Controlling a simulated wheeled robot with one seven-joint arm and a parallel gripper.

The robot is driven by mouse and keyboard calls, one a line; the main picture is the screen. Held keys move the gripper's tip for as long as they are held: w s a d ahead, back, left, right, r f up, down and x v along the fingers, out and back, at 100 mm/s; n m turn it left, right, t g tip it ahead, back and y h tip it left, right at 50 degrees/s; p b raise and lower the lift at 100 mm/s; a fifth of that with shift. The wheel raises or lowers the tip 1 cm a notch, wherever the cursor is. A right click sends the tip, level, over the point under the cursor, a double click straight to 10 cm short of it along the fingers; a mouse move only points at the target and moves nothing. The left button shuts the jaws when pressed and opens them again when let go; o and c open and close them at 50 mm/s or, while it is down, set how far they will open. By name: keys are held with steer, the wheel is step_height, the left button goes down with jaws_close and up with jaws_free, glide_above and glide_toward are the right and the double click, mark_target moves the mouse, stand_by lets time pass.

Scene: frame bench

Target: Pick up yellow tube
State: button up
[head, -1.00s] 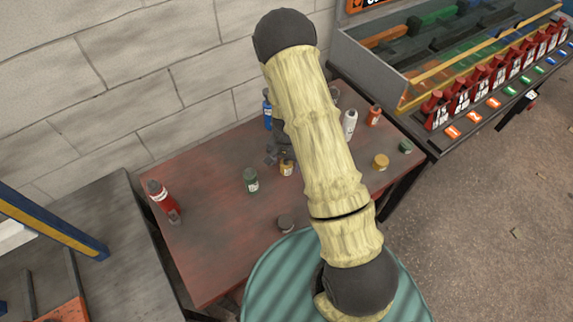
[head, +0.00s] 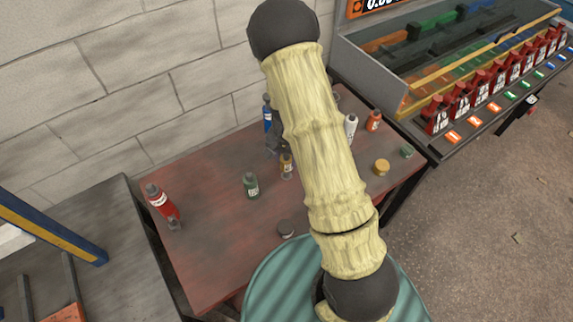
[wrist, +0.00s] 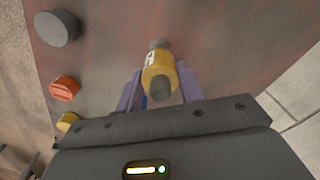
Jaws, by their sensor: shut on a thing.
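The yellow tube (wrist: 157,78) has grey ends and a pale label; in the wrist view it sits between the two purple fingers of my gripper (wrist: 158,88). The gripper is shut on it. In the head view the yellow tube (head: 287,162) shows just left of my arm, over the reddish table and apparently a little above it. Most of my gripper is hidden behind my arm there.
On the reddish table (head: 215,215) stand a green tube (head: 250,185), a red tube (head: 160,201), a blue bottle (head: 267,117), a white tube (head: 351,126) and an orange bottle (head: 374,120). The table's front left is clear. A rack of red bottles stands right.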

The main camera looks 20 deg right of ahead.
step_height(320, 180, up, 5)
steer(key=shift+f, duration=0.1)
stand_by(0.7)
